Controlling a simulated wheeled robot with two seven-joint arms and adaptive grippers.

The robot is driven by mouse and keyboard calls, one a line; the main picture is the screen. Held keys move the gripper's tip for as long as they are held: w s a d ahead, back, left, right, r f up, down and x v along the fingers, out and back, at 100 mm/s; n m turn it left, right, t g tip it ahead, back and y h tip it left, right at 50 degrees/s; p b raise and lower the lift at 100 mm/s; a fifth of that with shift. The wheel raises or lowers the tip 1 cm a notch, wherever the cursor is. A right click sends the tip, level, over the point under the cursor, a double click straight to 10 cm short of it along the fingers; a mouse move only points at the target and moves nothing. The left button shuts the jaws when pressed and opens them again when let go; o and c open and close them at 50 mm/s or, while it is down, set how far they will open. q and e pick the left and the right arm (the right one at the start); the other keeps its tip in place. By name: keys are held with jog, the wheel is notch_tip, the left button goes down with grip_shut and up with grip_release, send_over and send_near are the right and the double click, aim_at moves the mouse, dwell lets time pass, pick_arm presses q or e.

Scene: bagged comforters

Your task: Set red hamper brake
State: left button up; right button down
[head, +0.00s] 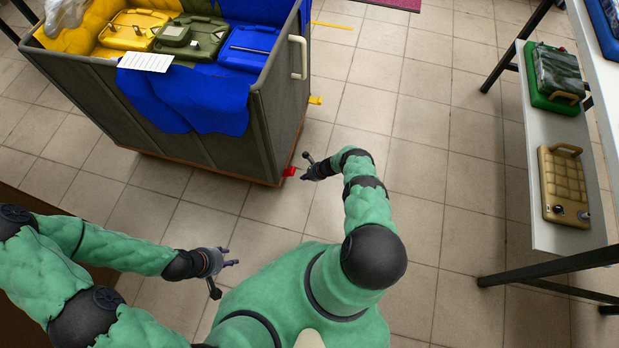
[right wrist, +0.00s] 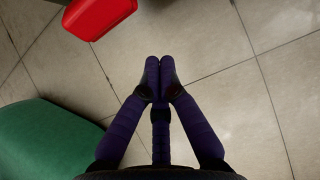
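The grey hamper (head: 185,128) stands on the floor at the upper left of the head view, with a reddish base edge. A small red pedal (head: 291,171) sticks out low at its near right corner. It also shows as a red block at the top left of the right wrist view (right wrist: 100,14). My right gripper (head: 305,169) is just right of the pedal, empty. In the right wrist view its fingertips (right wrist: 160,72) are bunched over bare floor, apart from the pedal. My left gripper (head: 228,267) is open and empty over the floor, nearer me.
Blue (head: 248,48), green (head: 192,38) and yellow (head: 135,30) bagged comforters fill the hamper. A yellow piece (head: 315,100) juts from its right side. A white shelf (head: 557,232) with green (head: 556,78) and tan (head: 565,187) bags stands right. The tiled floor between is clear.

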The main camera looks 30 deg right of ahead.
pick_arm(q)
jog(key=shift+f, duration=0.2)
pick_arm(e)
jog(key=shift+w+a+r, duration=0.45)
jog(key=shift+w+r, duration=0.05)
jog(key=shift+r, duration=0.2)
jog(key=shift+w+a+r, duration=0.45)
jog(key=shift+w+r, duration=0.05)
jog(key=shift+r, duration=0.2)
